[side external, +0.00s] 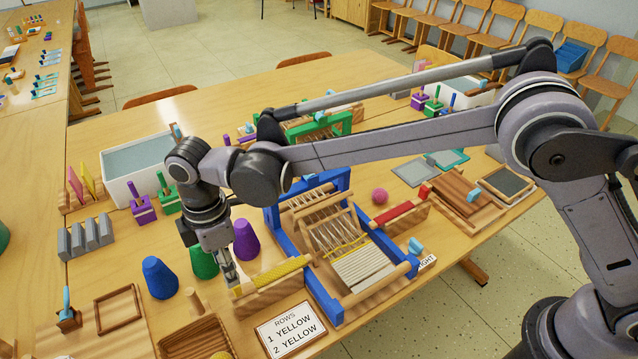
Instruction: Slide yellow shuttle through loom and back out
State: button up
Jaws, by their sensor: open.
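The yellow shuttle (275,274) is a long bar wound with yellow yarn. It lies on a wooden block-like rest to the left of the loom, its right end close to the loom's side. The loom has a blue frame (284,235), stretched warp threads, a white woven part (365,272) and a thin yellow line across the warp. My gripper (234,284) points down at the shuttle's left end, open. Whether its fingers straddle or touch the shuttle is too small to tell. A card (291,329) reads "ROWS 1 YELLOW 2 YELLOW".
A red shuttle (400,213) lies on a rest right of the loom, near a card (428,262) reading "RIGHT". Blue (159,278), green (204,262) and purple (246,240) cones stand beside my gripper. A green-framed loom (335,122) stands behind. Wooden trays lie at front left.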

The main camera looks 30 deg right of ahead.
notch_tip(320, 180, up, 5)
jog(key=shift+f, duration=0.1)
dwell(0.4)
jog(key=d+r+m+t, duration=0.1)
jog(key=d+r+m, duration=0.2)
jog(key=d, duration=0.4)
jog(key=d+r+m+t+y, duration=0.1)
jog(key=d+r+m, duration=0.15)
jog(key=d, duration=0.55)
jog(key=d+r+m+t, duration=0.1)
jog(key=d+r+m, duration=0.25)
jog(key=d, duration=0.35)
jog(key=s+d+f+m+t, duration=0.2)
jog(key=s+d+m, duration=0.2)
jog(key=d, duration=0.5)
jog(key=s+d+f+m+t+h, duration=0.1)
jog(key=s+d+f+m+t, duration=0.1)
jog(key=s+d+m, duration=0.3)
jog(key=s+d, duration=0.3)
jog(key=d, duration=0.1)
jog(key=shift+s+d+f, duration=0.2)
jog(key=shift+s+d, duration=0.05)
jog(key=shift+s, duration=0.15)
